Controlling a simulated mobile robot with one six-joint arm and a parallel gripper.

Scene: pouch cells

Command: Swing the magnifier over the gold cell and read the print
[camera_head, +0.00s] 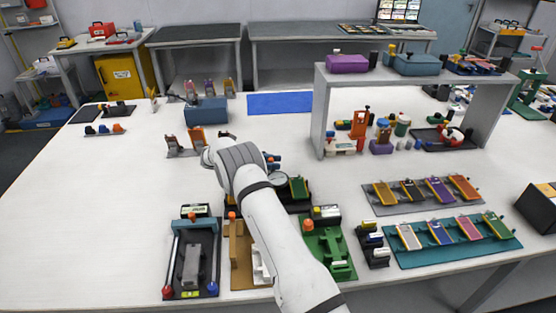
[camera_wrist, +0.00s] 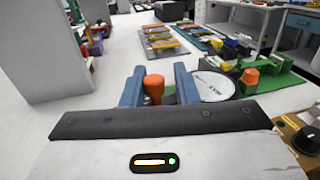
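My gripper's blue fingers (camera_wrist: 159,86) stand apart in the wrist view. An upright orange knob (camera_wrist: 154,86) shows between them, with a gap on its right; I cannot tell whether it touches a finger. A gold-yellow cell (camera_head: 383,192) lies at the left end of the grey tray (camera_head: 372,209).
A grey shelf (camera_head: 319,115) stands behind the trays. Fixtures (camera_head: 192,262) line the front edge.

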